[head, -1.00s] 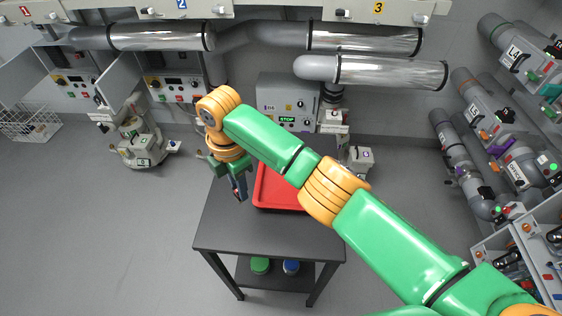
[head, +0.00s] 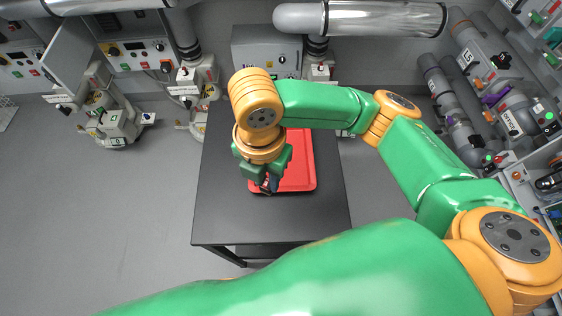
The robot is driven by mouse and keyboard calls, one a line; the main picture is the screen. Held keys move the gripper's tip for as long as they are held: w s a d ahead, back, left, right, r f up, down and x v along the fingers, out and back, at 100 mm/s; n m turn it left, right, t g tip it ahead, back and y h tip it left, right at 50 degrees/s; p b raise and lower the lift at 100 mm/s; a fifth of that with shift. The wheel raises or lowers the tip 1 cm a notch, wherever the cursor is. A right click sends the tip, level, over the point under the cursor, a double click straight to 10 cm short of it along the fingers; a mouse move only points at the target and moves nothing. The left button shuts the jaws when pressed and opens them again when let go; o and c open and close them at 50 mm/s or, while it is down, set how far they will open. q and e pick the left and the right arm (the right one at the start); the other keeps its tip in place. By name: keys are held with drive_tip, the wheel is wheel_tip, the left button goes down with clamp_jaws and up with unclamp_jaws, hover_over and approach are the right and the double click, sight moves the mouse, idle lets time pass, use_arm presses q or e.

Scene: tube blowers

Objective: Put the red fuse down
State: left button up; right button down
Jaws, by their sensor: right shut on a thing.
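My right gripper (head: 267,185) points down over the left part of the red tray (head: 301,160), close to its front left corner. It is shut on the red fuse, which is mostly hidden between the dark fingers and hard to tell from the red behind it. I cannot tell whether the fuse touches the tray floor. The tray lies on the dark table (head: 225,205); my wrist covers its back left part. The visible part of the tray is empty. My left gripper is not in view.
A grey box with knobs (head: 262,45) stands behind the table. Grey pipe machines (head: 465,125) line the right wall, and control panels (head: 135,52) stand at the back left. The table top is bare left and in front of the tray.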

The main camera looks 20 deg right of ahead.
drive_tip(key=shift+n, duration=0.4)
drive_tip(key=w+d+f, duration=0.2)
drive_tip(key=w+f, duration=0.1)
drive_tip(key=w+d+f+b, duration=0.1)
drive_tip(key=w+d+f, duration=0.1)
drive_tip(key=w+f, duration=0.1)
drive_tip(key=w+d+f, duration=0.2)
drive_tip(key=w+f, duration=0.2)
drive_tip(key=shift+d+f+b, duration=0.15)
drive_tip(key=shift+f+b, duration=0.2)
drive_tip(key=shift+b, duration=0.05)
drive_tip(key=shift+f, duration=1.45)
drive_tip(key=shift+f, duration=0.15)
drive_tip(key=c, duration=0.7)
unclamp_jaws()
